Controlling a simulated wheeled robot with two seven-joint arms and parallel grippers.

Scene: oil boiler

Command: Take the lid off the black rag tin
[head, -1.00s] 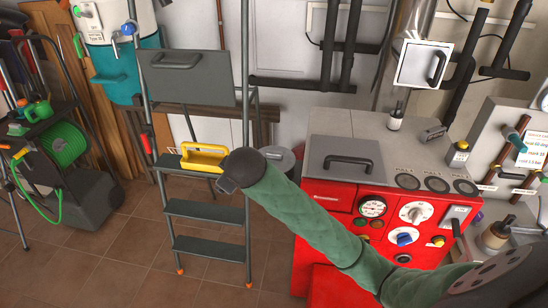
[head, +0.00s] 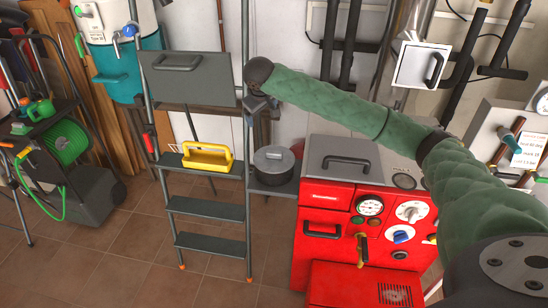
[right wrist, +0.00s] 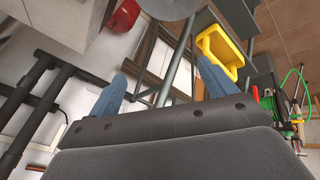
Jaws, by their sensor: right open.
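The black rag tin (head: 272,175) is a dark grey round tin on a grey shelf between the stepladder and the red boiler. Its lid (head: 274,153) is on, with a small handle on top. My right gripper (head: 262,108) is above and behind the tin, apart from it, and is seen small in the head view. In the right wrist view the two blue fingers of the right gripper (right wrist: 165,82) are spread with nothing between them. A grey round shape, probably the tin (right wrist: 168,7), is cut by the top edge there. My left gripper is not in view.
The stepladder (head: 205,211) with a yellow tray (head: 207,158) on its step stands left of the tin. The red boiler (head: 325,215) with a grey handled top (head: 342,155) is close on the right. Dark pipes run along the wall behind. The floor in front is clear.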

